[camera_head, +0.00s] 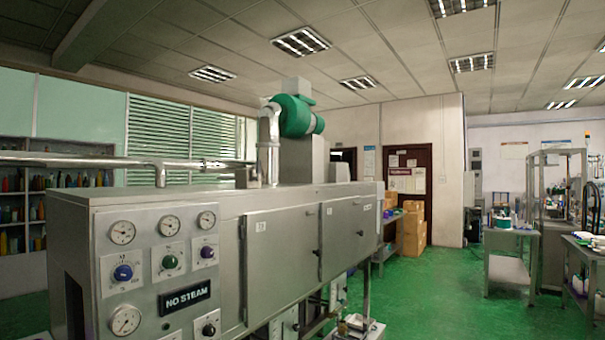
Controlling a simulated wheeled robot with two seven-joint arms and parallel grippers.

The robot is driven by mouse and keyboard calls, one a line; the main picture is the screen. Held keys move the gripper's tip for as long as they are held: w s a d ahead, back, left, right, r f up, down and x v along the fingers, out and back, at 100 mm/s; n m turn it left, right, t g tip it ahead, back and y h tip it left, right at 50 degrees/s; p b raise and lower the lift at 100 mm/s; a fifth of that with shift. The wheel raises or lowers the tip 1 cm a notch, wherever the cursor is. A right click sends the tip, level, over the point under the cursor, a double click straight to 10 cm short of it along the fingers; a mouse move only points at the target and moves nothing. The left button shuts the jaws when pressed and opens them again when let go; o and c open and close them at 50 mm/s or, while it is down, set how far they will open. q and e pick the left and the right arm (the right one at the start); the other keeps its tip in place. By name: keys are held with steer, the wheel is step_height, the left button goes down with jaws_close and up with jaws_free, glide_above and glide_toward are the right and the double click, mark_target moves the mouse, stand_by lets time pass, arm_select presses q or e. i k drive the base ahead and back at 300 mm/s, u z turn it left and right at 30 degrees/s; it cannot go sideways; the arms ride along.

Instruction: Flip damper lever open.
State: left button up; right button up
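A long grey metal machine (225,228) fills the left and middle of the head view. Its front panel has round gauges, coloured knobs and a black "NO STEAM" sign (186,297). A silver vertical duct (268,150) rises from the machine's top toward a green blower (297,116). I cannot make out a damper lever for certain at this distance. Neither of my grippers is in view.
A silver pipe (100,161) runs along the machine's top. Two closed door panels (282,262) are on its side. The green floor (432,290) is open right of the machine. Metal tables (512,240) stand at the right, cardboard boxes (412,235) behind.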

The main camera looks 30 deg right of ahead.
mark_target(258, 168)
steer(key=z, duration=0.65)
steer(key=i, duration=1.25)
steer(key=u, duration=0.05)
steer(key=k, duration=1.3)
steer(key=z, duration=0.45)
steer(key=i, duration=0.6)
steer(key=u, duration=0.2)
